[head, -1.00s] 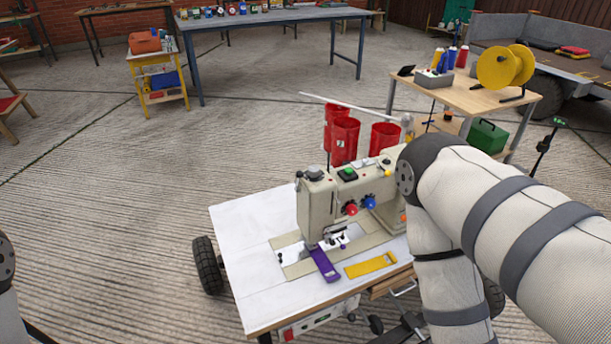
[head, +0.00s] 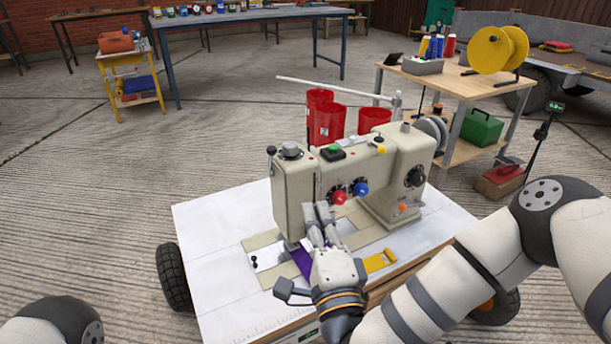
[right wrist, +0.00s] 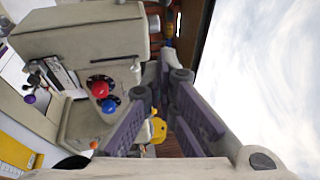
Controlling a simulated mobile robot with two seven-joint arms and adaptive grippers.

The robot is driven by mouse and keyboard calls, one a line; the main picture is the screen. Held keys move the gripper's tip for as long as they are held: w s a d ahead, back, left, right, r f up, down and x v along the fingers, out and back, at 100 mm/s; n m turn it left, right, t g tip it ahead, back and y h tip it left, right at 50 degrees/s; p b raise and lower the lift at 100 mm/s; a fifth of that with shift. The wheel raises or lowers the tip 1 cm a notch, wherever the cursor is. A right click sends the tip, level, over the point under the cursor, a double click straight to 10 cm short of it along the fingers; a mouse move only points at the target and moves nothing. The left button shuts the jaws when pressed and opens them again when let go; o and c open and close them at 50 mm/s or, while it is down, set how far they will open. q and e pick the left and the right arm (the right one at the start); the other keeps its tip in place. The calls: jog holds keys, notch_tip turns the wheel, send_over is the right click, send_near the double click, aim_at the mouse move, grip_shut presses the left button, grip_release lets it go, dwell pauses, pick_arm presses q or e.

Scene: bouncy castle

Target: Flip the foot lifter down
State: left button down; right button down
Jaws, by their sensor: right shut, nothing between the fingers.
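The beige sewing machine (head: 300,185) stands on a white-topped cart (head: 215,240). A thin lever with a black ball knob (head: 271,150) stands upright at the left end of its head; I cannot tell whether it is the foot lifter. My right gripper (head: 318,211) is shut and empty, in front of the machine head, below and left of the red knob (head: 339,198) and blue knob (head: 361,188). It hides the needle area in the head view. In the right wrist view, a metal presser mechanism (right wrist: 45,72) shows left of the fingers (right wrist: 168,72). My left gripper is out of view.
Red thread cups (head: 328,124) stand behind the machine. A wooden table with a yellow reel (head: 494,48) is at the back right. Open floor lies left of the cart.

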aim_at(288, 172)
jog(key=shift+r, duration=0.1)
jog(key=shift+w, duration=0.15)
jog(key=a+b+x, duration=0.1)
jog(key=a+x, duration=0.2)
jog(key=x, duration=0.9)
jog(key=shift+w, duration=0.15)
jog(key=shift+r, duration=0.2)
jog(key=shift+w+r+g+p, duration=0.15)
jog(key=shift+r+g+p, duration=0.15)
jog(key=shift+p, duration=0.1)
